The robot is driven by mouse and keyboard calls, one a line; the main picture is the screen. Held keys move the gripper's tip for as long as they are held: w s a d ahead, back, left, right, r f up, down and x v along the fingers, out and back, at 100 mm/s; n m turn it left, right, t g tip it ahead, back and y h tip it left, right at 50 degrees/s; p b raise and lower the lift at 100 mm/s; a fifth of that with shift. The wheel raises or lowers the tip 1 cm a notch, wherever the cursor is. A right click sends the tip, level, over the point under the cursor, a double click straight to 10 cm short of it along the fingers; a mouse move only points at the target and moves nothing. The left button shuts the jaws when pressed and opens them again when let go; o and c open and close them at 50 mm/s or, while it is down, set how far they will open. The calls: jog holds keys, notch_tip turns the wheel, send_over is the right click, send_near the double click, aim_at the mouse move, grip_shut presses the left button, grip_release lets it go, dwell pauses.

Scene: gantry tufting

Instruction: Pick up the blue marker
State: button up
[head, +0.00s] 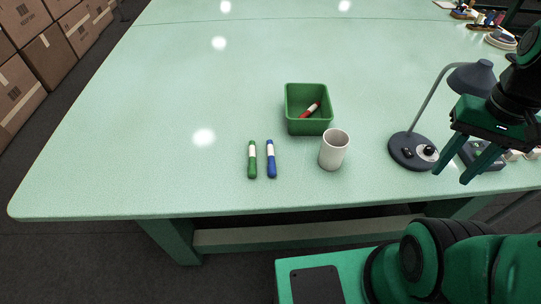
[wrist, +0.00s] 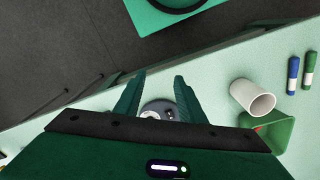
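The blue marker (head: 271,159) lies on the pale green table, with a white band around it. It also shows in the wrist view (wrist: 293,75) near the right edge. A green marker (head: 252,159) lies beside it on the left in the head view, apart from it and nearly parallel. My gripper (head: 451,178) is to the right of the markers, above the table near the lamp. Its two fingers are spread, and in the wrist view (wrist: 161,82) nothing is held between them.
A white cup (head: 334,150) stands right of the blue marker. Behind it a green bin (head: 308,126) holds a red marker (head: 311,110). A desk lamp (head: 402,152) stands near my gripper. The table (head: 120,150) is clear to the left of the markers.

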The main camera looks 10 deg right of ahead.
jog(key=w+a+r+n, duration=0.1)
jog(key=w+a+n, duration=0.1)
jog(key=w+a, duration=0.7)
jog(key=n, duration=0.4)
send_over(271, 156)
notch_tip(271, 156, down, 8)
jog(key=shift+w+f, duration=0.15)
jog(key=shift+s+f, duration=0.2)
jog(key=shift+f, duration=3)
grip_shut()
